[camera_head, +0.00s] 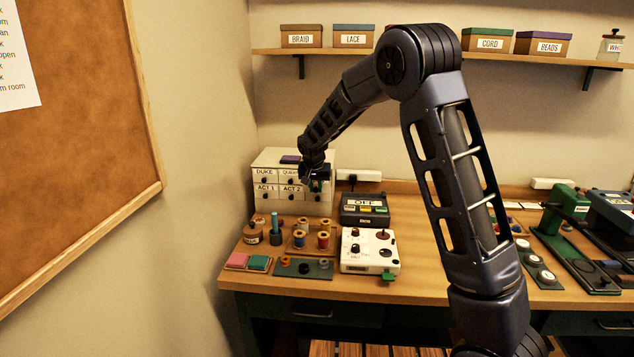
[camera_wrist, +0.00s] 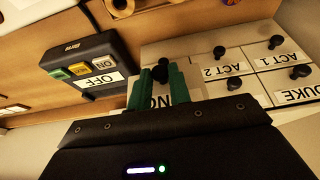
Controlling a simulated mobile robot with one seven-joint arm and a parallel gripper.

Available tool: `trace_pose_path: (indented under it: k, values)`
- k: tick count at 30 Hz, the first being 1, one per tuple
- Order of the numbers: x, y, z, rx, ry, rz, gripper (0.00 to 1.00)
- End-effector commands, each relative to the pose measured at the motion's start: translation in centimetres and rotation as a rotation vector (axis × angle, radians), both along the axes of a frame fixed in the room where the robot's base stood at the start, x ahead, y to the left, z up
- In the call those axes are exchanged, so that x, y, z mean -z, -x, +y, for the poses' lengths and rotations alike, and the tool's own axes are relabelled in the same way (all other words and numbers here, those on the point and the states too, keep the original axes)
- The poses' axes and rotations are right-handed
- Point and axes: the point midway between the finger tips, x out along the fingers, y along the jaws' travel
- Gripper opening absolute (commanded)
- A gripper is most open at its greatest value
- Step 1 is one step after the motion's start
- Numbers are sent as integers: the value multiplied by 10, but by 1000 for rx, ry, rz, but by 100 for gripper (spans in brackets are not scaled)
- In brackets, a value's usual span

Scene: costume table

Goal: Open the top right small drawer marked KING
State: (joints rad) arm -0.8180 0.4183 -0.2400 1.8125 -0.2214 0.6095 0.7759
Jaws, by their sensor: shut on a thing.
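The small cream drawer cabinet (camera_head: 293,159) stands at the back left of the table. Its top row shows DUKE and part of QUEEN in the head view; my gripper (camera_head: 317,186) covers the top right drawer there. In the wrist view, upside down, the green fingers of my gripper (camera_wrist: 160,87) are shut on a dark round knob (camera_wrist: 160,73). A partly covered label (camera_wrist: 160,101) between them shows only some letters, in the KING drawer's place. I cannot tell whether this drawer stands out from the cabinet face.
The dark switch box marked OFF (camera_wrist: 85,62) is close beside the cabinet; it also shows in the head view (camera_head: 365,208). Thread spools (camera_head: 299,238) and a white control box (camera_head: 370,250) stand in front. A purple item (camera_head: 290,159) lies on the cabinet top.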

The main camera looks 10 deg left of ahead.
Motion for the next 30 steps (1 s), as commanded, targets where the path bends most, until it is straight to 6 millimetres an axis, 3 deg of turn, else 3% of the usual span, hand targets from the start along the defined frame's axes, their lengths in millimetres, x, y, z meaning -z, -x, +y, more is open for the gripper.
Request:
trace_pose_path:
  k: [3,7,19,20,23,30]
  values:
    - [-2,28,1,-3,-2,-1,0]
    - [-1,49,1,-2,-2,-1,0]
    - [-1,57,1,-1,-2,-2,0]
    - [-1,57,1,-1,-2,-2,21]
    - [-1,57,0,-1,-2,-2,40]
    - [0,57,0,0,-1,-1,40]
